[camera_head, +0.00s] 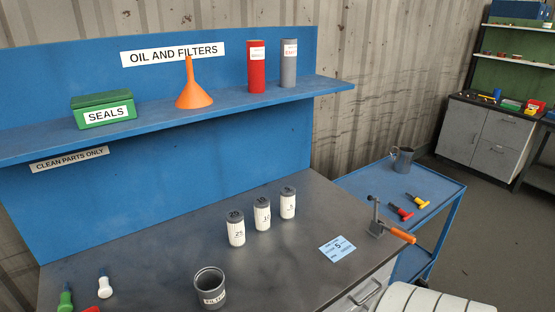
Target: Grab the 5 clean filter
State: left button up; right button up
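The right one (288,203) seems to be marked 5, in small print. The middle one (262,216) seems to read 10 and the left one (236,230) reads 25. They stand close together with small gaps. A light blue card (338,249) with a 5 on it lies flat to their right. A dark open cup (210,289) with a label reading roughly FILTER stands at the front. Neither of my grippers is in view.
A metal fixture with an orange handle (400,235) stands at the bench's right edge. Small bottle-like items (104,287) stand at front left. A blue shelf (150,136) overhangs the back, bearing a funnel, a green box and two cylinders. The bench between cup and filters is clear.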

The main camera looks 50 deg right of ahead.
aim_at(287, 193)
jog(key=z, duration=1.7)
